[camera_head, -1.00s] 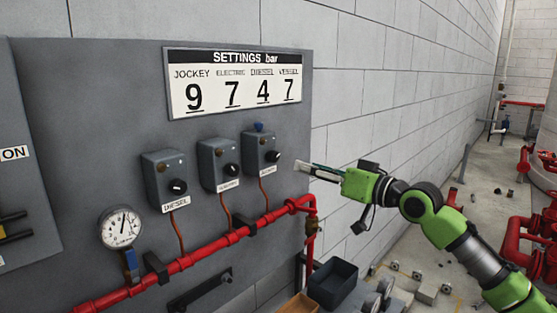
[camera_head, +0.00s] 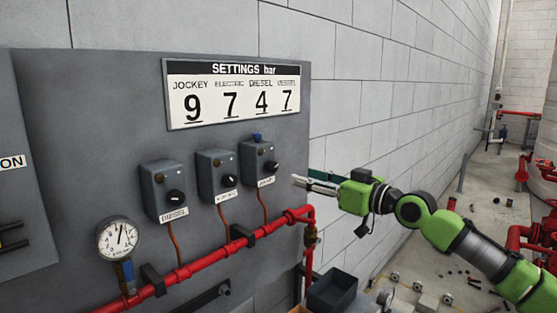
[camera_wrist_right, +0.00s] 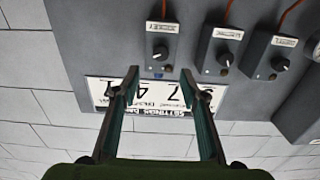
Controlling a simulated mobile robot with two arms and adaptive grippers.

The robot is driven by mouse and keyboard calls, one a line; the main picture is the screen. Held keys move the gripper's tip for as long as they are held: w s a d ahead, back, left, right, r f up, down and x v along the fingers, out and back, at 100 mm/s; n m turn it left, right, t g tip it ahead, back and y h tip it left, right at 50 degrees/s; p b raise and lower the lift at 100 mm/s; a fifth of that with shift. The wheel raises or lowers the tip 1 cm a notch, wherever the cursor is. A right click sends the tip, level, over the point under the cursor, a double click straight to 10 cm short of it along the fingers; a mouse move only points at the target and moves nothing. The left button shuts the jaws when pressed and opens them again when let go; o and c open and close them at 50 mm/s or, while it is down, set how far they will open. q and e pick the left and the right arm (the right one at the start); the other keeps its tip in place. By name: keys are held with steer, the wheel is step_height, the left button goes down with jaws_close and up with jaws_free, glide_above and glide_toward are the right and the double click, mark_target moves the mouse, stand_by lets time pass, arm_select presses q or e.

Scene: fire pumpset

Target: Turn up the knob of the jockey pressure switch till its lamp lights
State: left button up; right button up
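The jockey pressure switch (camera_head: 258,163) is the rightmost of three grey boxes on the panel. Its black knob (camera_head: 270,166) has a white mark, and its small lamp (camera_head: 252,151) looks dark brown and unlit. In the right wrist view the picture is upside down; my right gripper (camera_wrist_right: 160,80) is open and empty, with the jockey knob (camera_wrist_right: 160,53) beyond the fingertips. My left gripper is out of view.
The electric switch (camera_head: 218,176) and diesel switch (camera_head: 165,190) stand to the left. A settings board (camera_head: 235,94) reads jockey 9. A red pipe (camera_head: 200,264) with a gauge (camera_head: 118,239) runs below. A dark bin (camera_head: 332,290) is below my arm.

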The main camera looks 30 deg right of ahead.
mark_target(274, 169)
steer(key=p+x, duration=0.4)
steer(key=x, duration=0.5)
steer(key=shift+w+a+r+p, duration=0.1)
steer(key=shift+w+a+p, duration=0.05)
steer(key=shift+p, duration=0.2)
steer(key=shift+w+a, duration=0.2)
steer(key=shift+w, duration=0.3)
steer(key=c, duration=1.1)
